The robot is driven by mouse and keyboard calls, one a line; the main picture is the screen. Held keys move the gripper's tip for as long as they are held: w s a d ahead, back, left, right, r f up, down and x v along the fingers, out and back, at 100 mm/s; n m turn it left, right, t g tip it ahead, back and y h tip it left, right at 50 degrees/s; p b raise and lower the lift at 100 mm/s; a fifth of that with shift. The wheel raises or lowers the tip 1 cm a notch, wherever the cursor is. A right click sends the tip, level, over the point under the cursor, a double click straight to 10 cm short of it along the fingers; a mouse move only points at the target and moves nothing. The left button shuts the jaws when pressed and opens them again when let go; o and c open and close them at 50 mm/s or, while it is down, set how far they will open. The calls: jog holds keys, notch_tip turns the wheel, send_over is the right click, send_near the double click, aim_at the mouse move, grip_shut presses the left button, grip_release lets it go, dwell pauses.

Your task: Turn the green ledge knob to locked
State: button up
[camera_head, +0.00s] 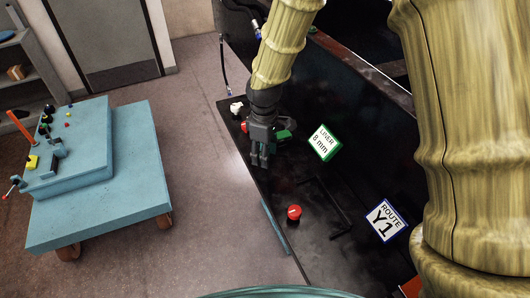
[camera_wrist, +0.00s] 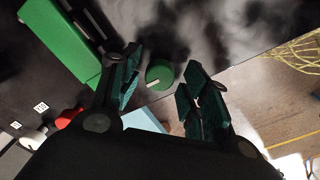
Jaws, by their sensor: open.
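The green knob (camera_wrist: 160,74) is round, with a pale pointer bar across its face, and sits on the dark ledge in the wrist view. My gripper (camera_wrist: 165,94) is open, with one finger to the left of the knob and one to the right. The fingers look apart from the knob, though how far down they reach beside it I cannot tell. In the head view my gripper (camera_head: 262,148) is low over the ledge and hides the green knob. I can read no lock marking beside the knob.
A green block (camera_wrist: 72,45) lies left of my gripper. A red part (camera_wrist: 70,117) and a white knob (camera_wrist: 34,138) are nearby. A red knob (camera_head: 294,212) stands on the dark ledge (camera_head: 318,232). Liner (camera_head: 324,142) and route (camera_head: 386,220) signs stand right. A blue cart (camera_head: 98,210) is left.

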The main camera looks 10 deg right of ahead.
jog(key=shift+r, duration=4)
jog(key=shift+d, duration=0.1)
